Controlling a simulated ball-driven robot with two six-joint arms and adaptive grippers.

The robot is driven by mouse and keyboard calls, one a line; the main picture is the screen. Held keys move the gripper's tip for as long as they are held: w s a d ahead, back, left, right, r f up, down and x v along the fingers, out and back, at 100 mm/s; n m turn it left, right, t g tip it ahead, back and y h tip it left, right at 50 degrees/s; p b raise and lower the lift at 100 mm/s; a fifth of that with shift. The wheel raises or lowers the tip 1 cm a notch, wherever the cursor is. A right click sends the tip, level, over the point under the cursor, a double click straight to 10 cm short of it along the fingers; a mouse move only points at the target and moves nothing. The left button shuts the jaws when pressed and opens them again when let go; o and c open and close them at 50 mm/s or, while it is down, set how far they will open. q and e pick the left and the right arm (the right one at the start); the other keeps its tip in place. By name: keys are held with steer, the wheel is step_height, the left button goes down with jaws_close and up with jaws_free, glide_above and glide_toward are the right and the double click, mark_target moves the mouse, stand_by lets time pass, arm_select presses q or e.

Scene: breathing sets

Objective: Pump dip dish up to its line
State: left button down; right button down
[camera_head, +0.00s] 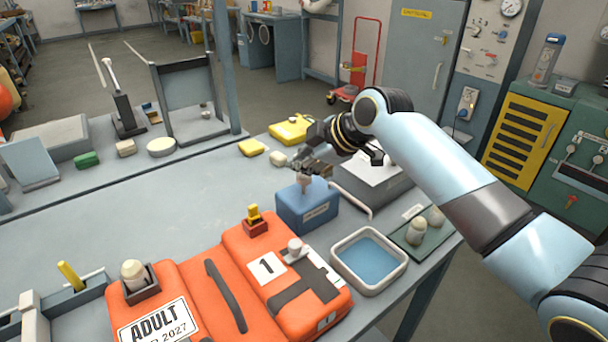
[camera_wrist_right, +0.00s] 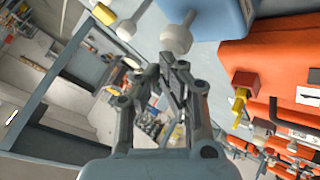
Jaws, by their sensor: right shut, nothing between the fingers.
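The dip dish (camera_head: 369,285) is a pale, rounded square dish near the table's right edge, with blue liquid in it. I cannot make out its line. A blue pump box (camera_head: 308,212) stands behind it, with a pale knob (camera_head: 304,182) on a short stem on top and a white spout pipe (camera_head: 352,200) reaching right. My right gripper (camera_head: 308,167) is shut and empty just above the knob; whether they touch I cannot tell. In the right wrist view the shut fingertips (camera_wrist_right: 177,72) point at the pale knob (camera_wrist_right: 176,39) below the blue box (camera_wrist_right: 222,18). My left gripper is not in view.
An orange case (camera_head: 205,285) marked ADULT lies left of the dish. A green mat (camera_head: 417,246) with pale bottles lies to its right. A grey box (camera_head: 375,185) and a yellow case (camera_head: 290,130) stand behind. The table's middle left is clear.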

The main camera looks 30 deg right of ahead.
mark_target(302, 176)
steer(key=shift+f+b, duration=0.7)
steer(key=shift+f, duration=0.5)
stand_by(1.0)
steer(key=shift+r+p, duration=1.4)
steer(key=shift+r, duration=0.15)
step_height(302, 176, up, 5)
steer(key=p, duration=0.5)
steer(key=shift+r, duration=0.1)
